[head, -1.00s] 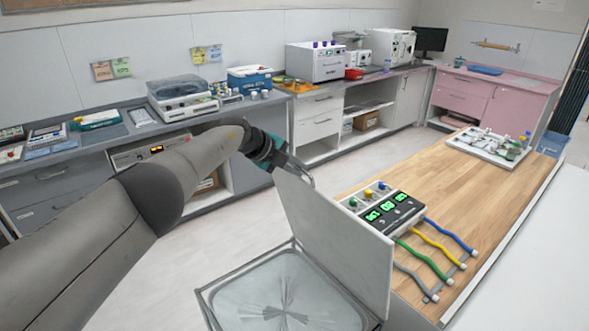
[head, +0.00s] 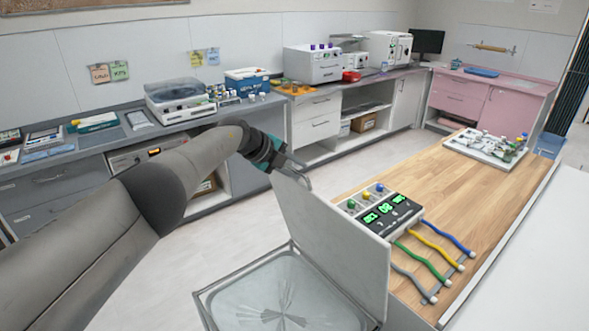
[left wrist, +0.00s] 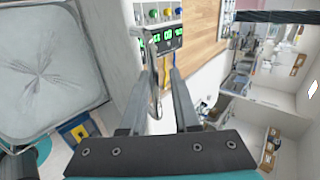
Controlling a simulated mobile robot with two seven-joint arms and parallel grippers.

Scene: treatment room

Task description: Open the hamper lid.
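The hamper (head: 203,294) stands at the bottom centre of the head view with its top uncovered, and its pale lining (left wrist: 48,65) shows in the left wrist view. Its white lid (head: 335,232) stands raised, close to upright, along the side by the wooden table. My left gripper (head: 296,172) is at the lid's upper corner, by the metal handle (head: 308,181). In the left wrist view the two fingers (left wrist: 160,78) are apart, with the handle (left wrist: 154,88) between them or close beside the left finger. My right gripper is not in view.
The wooden table (head: 425,188) is close behind the lid and bears a device (head: 378,214) with green displays and coloured leads, plus a white tray (head: 486,147). Grey counters (head: 120,140) with lab equipment line the wall. The floor (head: 200,262) left of the hamper is clear.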

